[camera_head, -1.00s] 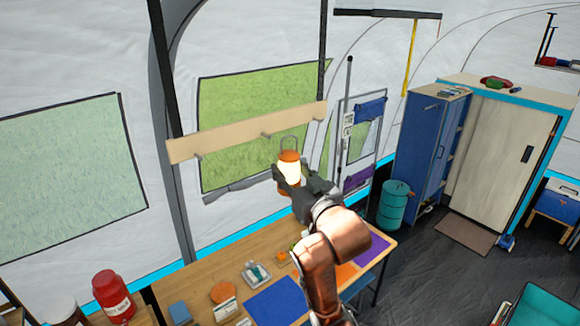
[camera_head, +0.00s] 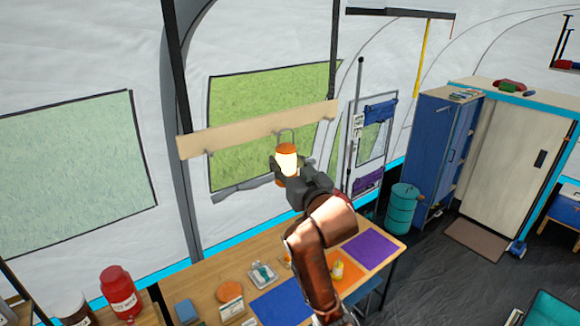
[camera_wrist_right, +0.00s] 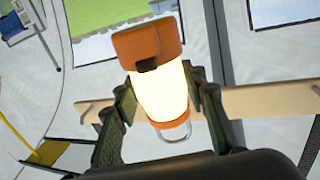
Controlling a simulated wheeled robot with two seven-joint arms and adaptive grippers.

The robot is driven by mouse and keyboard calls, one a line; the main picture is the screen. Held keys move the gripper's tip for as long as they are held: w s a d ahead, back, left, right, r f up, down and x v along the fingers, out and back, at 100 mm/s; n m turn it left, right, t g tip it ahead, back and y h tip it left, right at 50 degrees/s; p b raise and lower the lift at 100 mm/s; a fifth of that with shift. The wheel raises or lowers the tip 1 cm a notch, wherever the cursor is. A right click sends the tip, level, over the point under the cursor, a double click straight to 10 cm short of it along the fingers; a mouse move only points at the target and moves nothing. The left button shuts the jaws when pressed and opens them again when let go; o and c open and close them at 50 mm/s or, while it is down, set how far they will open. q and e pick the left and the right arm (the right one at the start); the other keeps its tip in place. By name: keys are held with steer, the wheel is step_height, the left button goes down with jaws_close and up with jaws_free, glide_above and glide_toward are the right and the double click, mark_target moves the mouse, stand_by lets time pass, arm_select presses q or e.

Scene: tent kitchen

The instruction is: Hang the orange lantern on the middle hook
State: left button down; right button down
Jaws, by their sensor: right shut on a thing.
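The orange lantern (camera_head: 286,158) has a glowing body and a thin wire handle standing up from its top. My right gripper (camera_head: 284,173) is shut on it and holds it upright in front of the wooden hook rail (camera_head: 232,132). In the right wrist view the lantern (camera_wrist_right: 161,88) sits between the two fingers of the right gripper (camera_wrist_right: 160,100). The handle's top overlaps the rail near the middle hook (camera_head: 274,133); I cannot tell whether they touch. The left hook (camera_head: 209,153) and right hook (camera_head: 327,120) look empty. My left gripper is not in view.
Below stands a wooden table (camera_head: 212,271) with a blue mat (camera_head: 282,303), a purple mat (camera_head: 369,249) and several small items. A red jar (camera_head: 119,293) is at the lower left. A window (camera_head: 235,95) is behind the rail. Air around the lantern is clear.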

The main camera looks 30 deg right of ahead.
steer(key=shift+w+a+f+b, duration=0.1)
steer(key=shift+w+b, duration=0.2)
steer(key=shift+w, duration=0.55)
steer(key=shift+w+a+f+b, duration=0.1)
steer(key=shift+w+b, duration=0.2)
steer(key=shift+w, duration=0.5)
steer(key=shift+w+f, duration=0.6)
steer(key=shift+f, duration=0.1)
steer(key=c, duration=1.2)
jaws_free()
steer(key=shift+o, duration=0.3)
steer(key=shift+f, duration=0.1)
